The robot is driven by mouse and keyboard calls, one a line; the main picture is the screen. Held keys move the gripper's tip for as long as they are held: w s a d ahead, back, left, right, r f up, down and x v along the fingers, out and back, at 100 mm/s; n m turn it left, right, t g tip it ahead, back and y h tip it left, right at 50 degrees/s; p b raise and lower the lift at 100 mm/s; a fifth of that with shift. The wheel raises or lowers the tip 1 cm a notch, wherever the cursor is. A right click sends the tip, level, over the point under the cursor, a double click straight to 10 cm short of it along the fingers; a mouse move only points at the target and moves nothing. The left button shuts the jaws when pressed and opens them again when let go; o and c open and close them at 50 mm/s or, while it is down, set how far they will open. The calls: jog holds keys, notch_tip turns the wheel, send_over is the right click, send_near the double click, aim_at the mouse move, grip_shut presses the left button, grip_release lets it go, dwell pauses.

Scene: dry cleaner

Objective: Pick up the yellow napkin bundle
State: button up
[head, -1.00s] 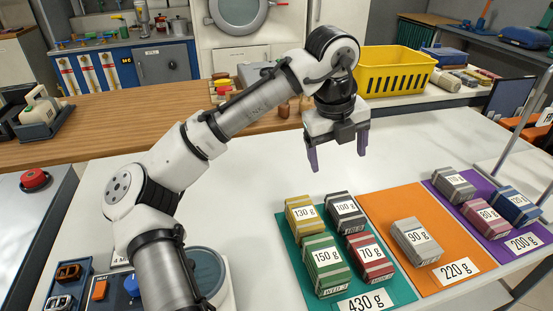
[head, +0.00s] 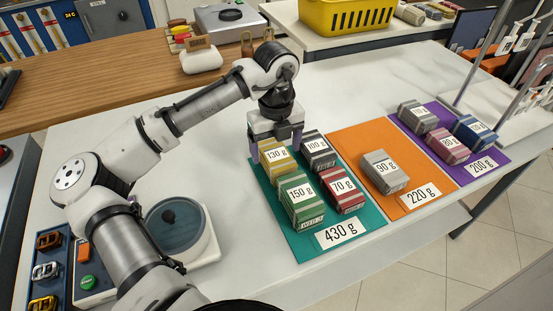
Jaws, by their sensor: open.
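The yellow napkin bundle (head: 275,160), labelled 130 g, lies at the back left of the teal mat (head: 366,217) marked 430 g. My gripper (head: 276,150) points down just behind and over this bundle. Its purple fingers are spread, one showing at the bundle's left and one at its right. The bundle partly hides the fingertips, so I cannot tell whether they touch it. Beside it on the mat are the dark grey 100 g bundle (head: 318,150), the green 150 g bundle (head: 302,200) and the red 70 g bundle (head: 343,190).
An orange mat (head: 405,200) holds a grey 90 g bundle (head: 385,171). A purple mat (head: 488,166) holds three bundles. A round-topped device (head: 175,232) stands at the left. A yellow basket (head: 346,14) is behind. The white table (head: 350,105) is clear behind the mats.

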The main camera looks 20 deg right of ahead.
aim_at(277, 154)
jog(key=shift+f, duration=1.5)
jog(key=shift+c, duration=0.4)
jog(key=c, duration=1)
jog(key=shift+c, duration=0.2)
jog(key=shift+r, duration=0.15)
